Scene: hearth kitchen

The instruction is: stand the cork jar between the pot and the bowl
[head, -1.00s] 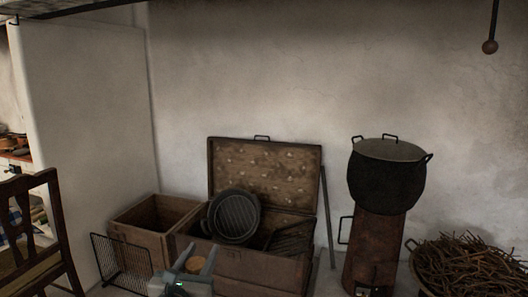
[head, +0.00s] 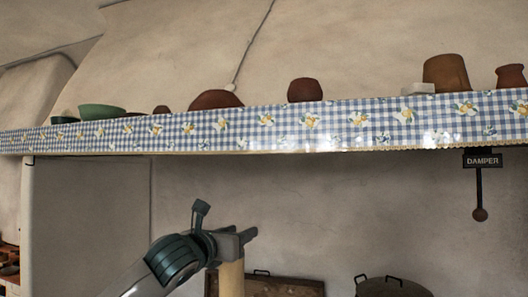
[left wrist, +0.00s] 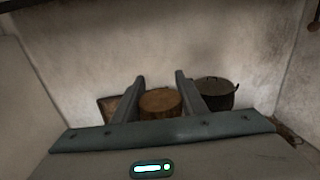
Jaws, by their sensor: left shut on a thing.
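My left gripper (head: 246,237) is in the lower middle of the head view, below the shelf. It is shut on the cork jar (head: 231,280), a pale upright cylinder whose lower end is cut off by the frame. In the left wrist view the jar's round brown cork top (left wrist: 160,103) sits between the two fingers. On the shelf above stand a rounded red-brown pot (head: 304,90) and, left of it, a low red-brown bowl (head: 215,99). A green bowl (head: 101,112) stands farther left. Which bowl is meant I cannot tell. My right gripper is not in view.
The shelf front has a blue checked cloth (head: 350,124). A small brown vessel (head: 162,110), a tall brown pot (head: 446,73) and a small red pot (head: 510,76) also stand there. Bare room shows between round pot and red-brown bowl. A damper rod (head: 479,190) hangs at right.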

